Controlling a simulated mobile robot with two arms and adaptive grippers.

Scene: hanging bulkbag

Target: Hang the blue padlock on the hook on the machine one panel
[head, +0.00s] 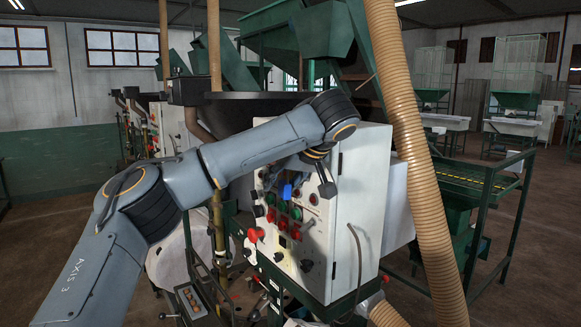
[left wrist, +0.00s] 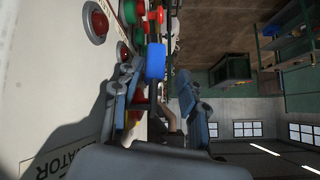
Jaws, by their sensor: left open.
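The blue padlock (head: 287,191) is at the upper part of the front of the white machine panel (head: 316,238). In the left wrist view the padlock (left wrist: 155,62) shows as a blue block between and just beyond the fingertips of my left gripper (left wrist: 156,78). The fingers are apart, one on each side of it, with no clear contact. In the head view my left gripper (head: 284,181) is partly hidden by my arm. The padlock's shackle is hidden, and I cannot make out the hook. My right gripper is out of view.
Red, green and black knobs and buttons (head: 283,222) crowd the panel front close to the gripper. A ribbed tan hose (head: 412,150) hangs right of the panel. A green conveyor frame (head: 490,205) stands farther right.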

